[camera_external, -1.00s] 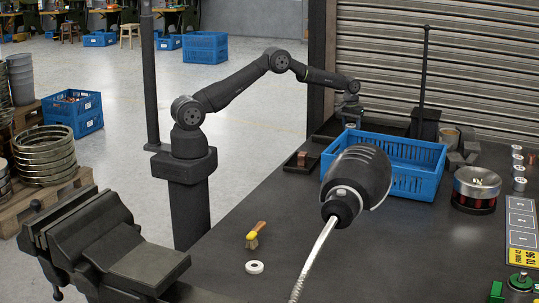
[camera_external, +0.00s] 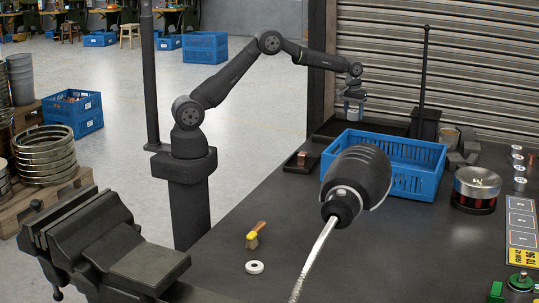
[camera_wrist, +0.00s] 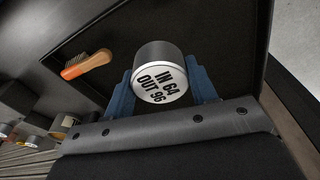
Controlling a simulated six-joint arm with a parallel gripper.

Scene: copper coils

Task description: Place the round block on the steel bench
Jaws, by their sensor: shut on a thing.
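The round block (camera_wrist: 160,82) is a short grey cylinder with a pale end face marked "IN 64 OUT 96" in the wrist view. My gripper (camera_wrist: 163,72) has its two blue fingers shut on it, one on each side. In the external view my gripper (camera_external: 352,108) hangs in the air above the far end of the bench, behind the blue crate; the block is too small there to make out clearly. The steel bench (camera_external: 310,215) is the dark grey tabletop.
A blue crate (camera_external: 430,187) stands at the bench's far side, partly hidden by a dark lamp head (camera_external: 357,180). Bare bench lies left of the lamp.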

